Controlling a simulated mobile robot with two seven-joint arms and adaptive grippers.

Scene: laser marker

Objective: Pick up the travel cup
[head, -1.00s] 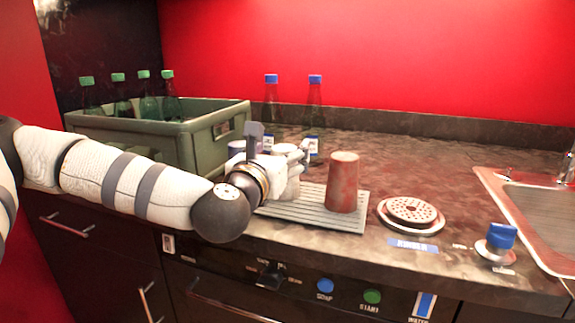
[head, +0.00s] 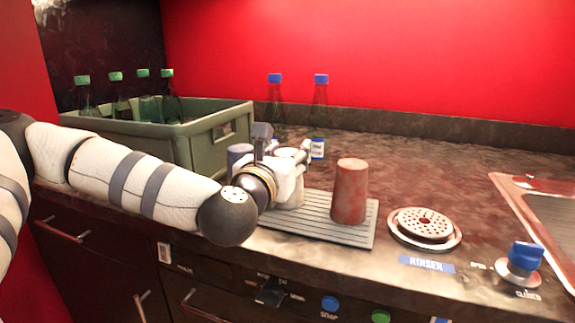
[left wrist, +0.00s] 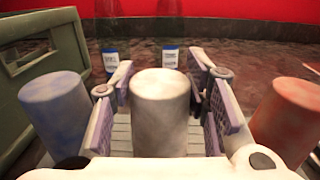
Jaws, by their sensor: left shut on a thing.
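Three cups stand in a row: a blue-grey cup (head: 238,153), a pale white cup (left wrist: 160,108) in the middle and a rusty red cup (head: 350,191) on the right. No label shows which is the travel cup. My left gripper (head: 284,156) is shut on the white cup, one finger on each side of it in the left wrist view. The white cup is upright over the ridged mat (head: 330,231); its base is hidden, so I cannot tell whether it touches. The blue-grey cup (left wrist: 55,112) and red cup (left wrist: 285,122) flank the gripper closely. My right gripper is not in view.
A green crate (head: 213,140) with several green-capped bottles stands at the left. Two blue-capped bottles (head: 319,110) stand behind the cups. A round rinser (head: 424,226), a blue knob (head: 525,255) and a sink (head: 545,205) are at the right. Counter behind the red cup is clear.

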